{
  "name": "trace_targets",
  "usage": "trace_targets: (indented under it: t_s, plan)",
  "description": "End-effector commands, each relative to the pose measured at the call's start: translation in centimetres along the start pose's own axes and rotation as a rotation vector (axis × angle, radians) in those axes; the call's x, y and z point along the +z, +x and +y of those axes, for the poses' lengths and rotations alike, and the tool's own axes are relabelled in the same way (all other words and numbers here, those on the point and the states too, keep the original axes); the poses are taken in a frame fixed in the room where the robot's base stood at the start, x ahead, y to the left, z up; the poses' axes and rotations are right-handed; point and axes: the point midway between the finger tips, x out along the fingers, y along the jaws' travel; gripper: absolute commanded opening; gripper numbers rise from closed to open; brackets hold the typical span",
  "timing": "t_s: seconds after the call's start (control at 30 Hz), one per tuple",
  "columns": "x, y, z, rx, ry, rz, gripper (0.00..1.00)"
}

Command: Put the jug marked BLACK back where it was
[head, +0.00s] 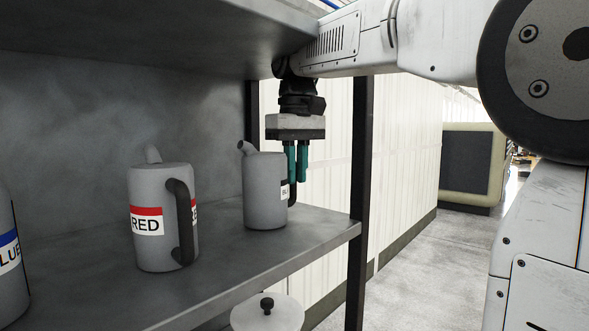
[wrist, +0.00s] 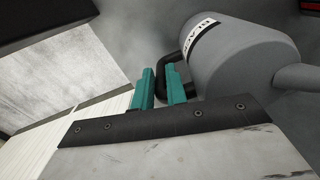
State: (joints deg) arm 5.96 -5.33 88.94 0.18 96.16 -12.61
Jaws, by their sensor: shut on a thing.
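The jug marked BLACK (head: 263,192) is grey with a spout and a dark handle. It stands upright at the right end of the shelf (head: 330,229), and I see no gap under it. My gripper (head: 297,178) points down beside it, with its teal fingers at the handle on the jug's right side. In the wrist view the fingers (wrist: 160,90) are at the dark handle of the BLACK jug (wrist: 240,60), shut on it. The label is partly turned away in the head view.
The jug marked RED (head: 148,245) stands to the left, and a jug marked BLUE (head: 8,265) is cut off at the left edge. A dark post (head: 358,200) rises at the shelf's right corner. An upper shelf (head: 150,35) hangs close over the jugs. A pale round object (head: 267,316) is below.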

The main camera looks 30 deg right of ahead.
Motion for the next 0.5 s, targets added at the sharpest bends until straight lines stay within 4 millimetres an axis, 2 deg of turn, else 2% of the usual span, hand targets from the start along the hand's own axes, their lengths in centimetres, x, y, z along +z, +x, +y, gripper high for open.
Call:
trace_targets:
  t_s: [0.27,0.3,0.37,0.5]
  plan:
    - [-0.01,0.16,-0.06,0.0,-0.001,0.001,0.0]
    - [-0.02,0.23,-0.06,0.0,-0.001,0.0,0.2]
    - [-0.03,0.21,-0.07,0.0,-0.001,0.0,0.36]
    - [-0.03,0.2,-0.08,0.0,-0.001,0.0,0.36]
